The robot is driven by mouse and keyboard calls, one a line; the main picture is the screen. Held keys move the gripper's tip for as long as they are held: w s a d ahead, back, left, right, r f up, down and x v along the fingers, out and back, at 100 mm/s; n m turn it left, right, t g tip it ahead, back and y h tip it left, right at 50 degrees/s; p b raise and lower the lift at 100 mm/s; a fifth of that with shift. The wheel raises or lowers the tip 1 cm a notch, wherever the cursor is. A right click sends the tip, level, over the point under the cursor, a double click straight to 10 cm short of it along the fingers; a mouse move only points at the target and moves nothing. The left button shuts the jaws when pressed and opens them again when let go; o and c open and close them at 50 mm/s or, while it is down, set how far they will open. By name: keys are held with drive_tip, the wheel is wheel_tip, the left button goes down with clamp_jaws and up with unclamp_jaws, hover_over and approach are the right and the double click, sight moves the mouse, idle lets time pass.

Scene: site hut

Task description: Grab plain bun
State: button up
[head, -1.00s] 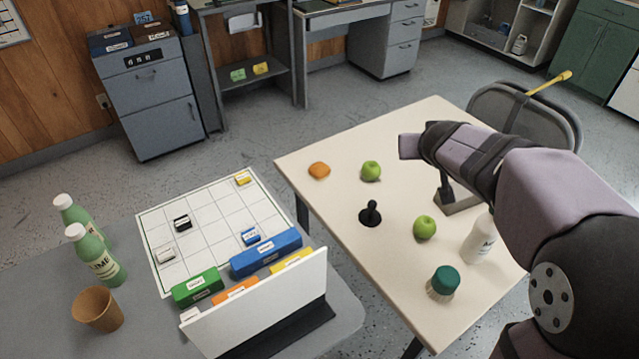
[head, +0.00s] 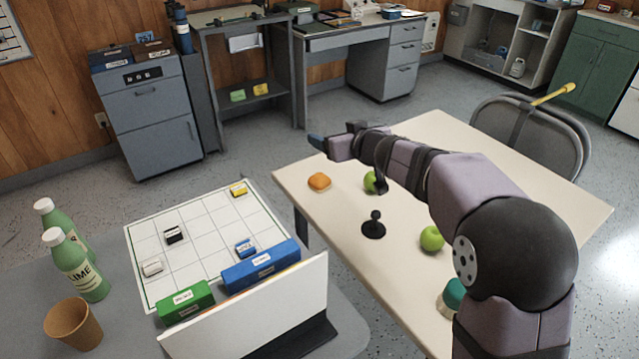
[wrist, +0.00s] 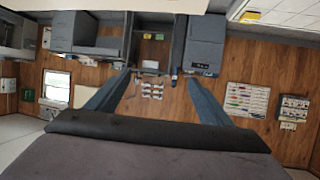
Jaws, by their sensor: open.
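The plain bun (head: 319,181) is a small orange-brown rounded lump on the far left part of the cream table (head: 300,204). It does not show in the wrist view. My gripper (head: 318,142) is raised and points left, just above the bun in the head picture; the exact height gap is hard to judge. In the wrist view my gripper (wrist: 160,76) has its two blue-grey fingers spread apart with nothing between them.
A green apple (head: 371,182) is partly behind my arm, another apple (head: 432,238) lies nearer. A black knobbed object (head: 374,226) stands between. A teal-topped object (head: 453,296) is partly hidden. A grey table with a gridded board (head: 205,236) and white upright panel (head: 250,322) is left.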

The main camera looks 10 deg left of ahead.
approach(322, 183)
drive_tip(key=x, duration=0.3)
drive_tip(key=shift+w+d+f, duration=0.1)
drive_tip(key=shift+w+d, duration=0.15)
drive_tip(key=shift+w, duration=0.1)
drive_tip(key=shift+x, duration=1.05)
drive_tip(key=shift+w+a+f, duration=0.3)
drive_tip(key=shift+w+a, duration=0.2)
drive_tip(key=shift+a, duration=0.15)
drive_tip(key=shift+w+a+f, duration=0.3)
drive_tip(key=shift+w+a, duration=0.25)
drive_tip(key=shift+a, duration=0.05)
drive_tip(key=shift+p+x, duration=0.35)
drive_tip(key=shift+x, duration=0.6)
drive_tip(key=shift+c, duration=0.7)
drive_tip(key=shift+r, duration=0.1)
drive_tip(key=c, duration=1.2)
